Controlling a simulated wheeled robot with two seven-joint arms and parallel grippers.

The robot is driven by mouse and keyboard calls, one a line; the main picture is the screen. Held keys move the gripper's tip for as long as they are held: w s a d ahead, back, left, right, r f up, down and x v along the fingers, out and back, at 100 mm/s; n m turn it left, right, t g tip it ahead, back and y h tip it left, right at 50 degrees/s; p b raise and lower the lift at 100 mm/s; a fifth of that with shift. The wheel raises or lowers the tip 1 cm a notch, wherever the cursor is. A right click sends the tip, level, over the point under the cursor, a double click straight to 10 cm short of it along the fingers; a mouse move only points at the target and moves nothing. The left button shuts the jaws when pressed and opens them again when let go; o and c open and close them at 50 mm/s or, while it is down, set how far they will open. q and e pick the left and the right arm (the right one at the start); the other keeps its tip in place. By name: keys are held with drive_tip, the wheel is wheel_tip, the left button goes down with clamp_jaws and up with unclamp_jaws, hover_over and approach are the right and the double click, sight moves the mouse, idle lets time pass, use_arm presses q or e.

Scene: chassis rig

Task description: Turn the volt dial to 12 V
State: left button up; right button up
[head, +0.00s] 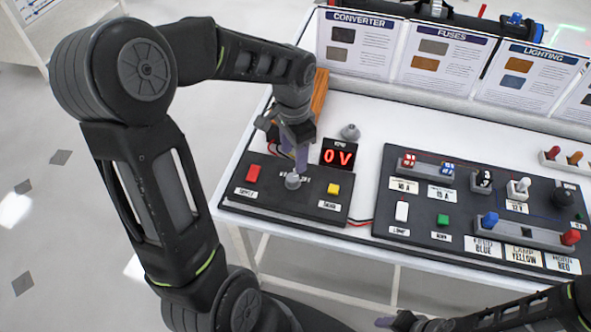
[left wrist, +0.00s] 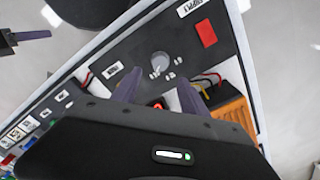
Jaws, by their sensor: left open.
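The volt dial is a grey round knob (head: 293,181) on the dark panel at the left of the table. It also shows in the left wrist view (left wrist: 161,61), with small white marks beside it. The red display (head: 339,156) behind the panel reads 0 V. My left gripper (head: 297,158) is just behind and above the dial, pointing down. In the left wrist view its two purple fingers (left wrist: 158,94) are apart with nothing held, and the dial lies beyond their tips. My right gripper (head: 388,322) shows only partly at the bottom edge; its opening is unclear.
The same panel carries a red supply button (head: 253,173) and a yellow button (head: 333,189). A larger panel (head: 470,222) with fuses, switches and coloured plugs stands to the right. An orange block (head: 320,92) and a grey knob-like piece (head: 350,131) are behind. Info cards line the back.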

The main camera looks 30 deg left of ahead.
sight(294, 177)
use_arm(q)
drive_tip(key=shift+f, duration=3.95)
drive_tip(key=shift+c, duration=0.3)
clamp_jaws()
